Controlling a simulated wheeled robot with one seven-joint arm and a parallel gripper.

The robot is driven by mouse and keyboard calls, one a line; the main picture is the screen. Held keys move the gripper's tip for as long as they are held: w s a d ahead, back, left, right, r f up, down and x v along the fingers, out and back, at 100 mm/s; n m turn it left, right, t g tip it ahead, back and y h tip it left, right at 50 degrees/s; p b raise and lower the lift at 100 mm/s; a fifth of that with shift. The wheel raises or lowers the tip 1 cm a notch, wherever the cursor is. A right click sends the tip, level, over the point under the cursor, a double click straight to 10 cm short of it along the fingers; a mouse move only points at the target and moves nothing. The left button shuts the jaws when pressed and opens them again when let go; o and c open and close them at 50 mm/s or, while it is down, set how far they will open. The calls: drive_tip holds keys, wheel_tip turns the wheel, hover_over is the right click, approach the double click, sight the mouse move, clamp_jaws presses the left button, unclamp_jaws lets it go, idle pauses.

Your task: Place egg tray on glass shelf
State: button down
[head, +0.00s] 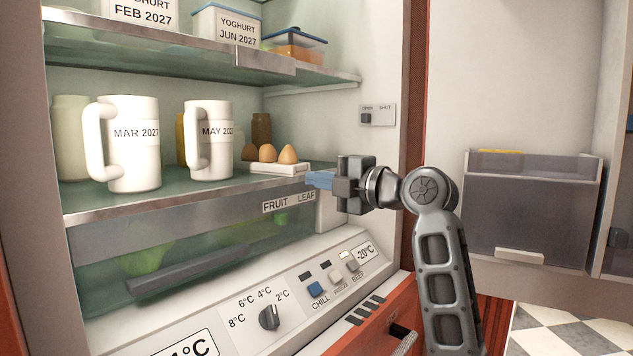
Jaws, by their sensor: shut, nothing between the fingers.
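The white egg tray (279,170) with several brown eggs (267,154) rests on the glass shelf (180,193), at its right end near the front edge. My gripper (318,180) is at the right, just in front of and beside the tray's right end. Its blue fingertips are shut with nothing between them. Whether they touch the tray or shelf edge is hard to tell.
Two white mugs, marked MAR 2027 (130,144) and MAY 2027 (209,141), stand left of the tray. A brown jar (261,129) is behind it. Yoghurt tubs (232,25) sit above. A drawer (180,250) lies below. The open door (530,205) is at right.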

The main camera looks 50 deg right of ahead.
drive_tip(key=s+b, duration=0.1)
drive_tip(key=s, duration=0.7)
drive_tip(key=shift+d, duration=0.25)
